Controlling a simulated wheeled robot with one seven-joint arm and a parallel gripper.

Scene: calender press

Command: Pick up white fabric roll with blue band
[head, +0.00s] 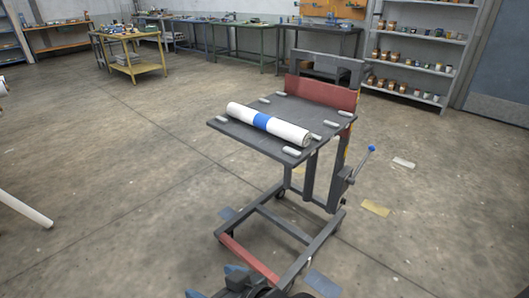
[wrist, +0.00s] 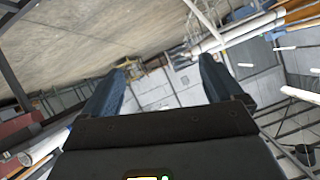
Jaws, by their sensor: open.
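The white fabric roll (head: 290,131) has a blue band (head: 262,121) around its middle. It lies flat and slantwise across the dark top of a wheeled lift cart (head: 240,136), between small light blocks. My gripper (head: 214,283) shows at the bottom edge of the head view, low and in front of the cart, well apart from the roll. In the wrist view my gripper (wrist: 164,72) has its two blue-grey fingers spread, with nothing between them. A white cylindrical thing with blue beside it shows at that view's lower left; I cannot tell if it is the roll.
A red panel (head: 318,92) stands along the cart's back edge. A lever with a blue knob (head: 371,149) sticks out at its right. A white pole (head: 24,209) reaches in from the left. Shelves (head: 415,55) and benches line the back. Open floor lies left of the cart.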

